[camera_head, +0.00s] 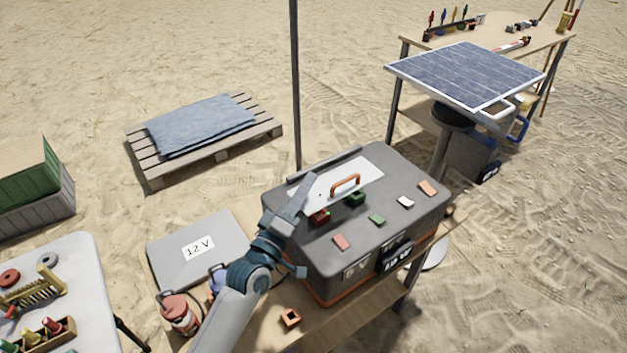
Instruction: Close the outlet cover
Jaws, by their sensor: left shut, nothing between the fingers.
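A dark grey power box (420,235) with an orange base stands on a wooden table. On its top lies a light plate (360,172) with an orange handle (345,183). A narrow dark bar (325,164) runs along the far edge of the top; I cannot tell for sure which part is the outlet cover. My left gripper (309,188) is shut and empty, over the left part of the box top beside the light plate. It hides part of the box's left side. Whether it touches the box is unclear. My right gripper is not in view.
Small red, green, white and orange pieces, such as a green block (355,198), lie on the box top. A grey "12 V" case (200,248) and a red canister (178,312) stand left. A dark pole (295,80) rises behind; a solar panel (465,75) stands at the right.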

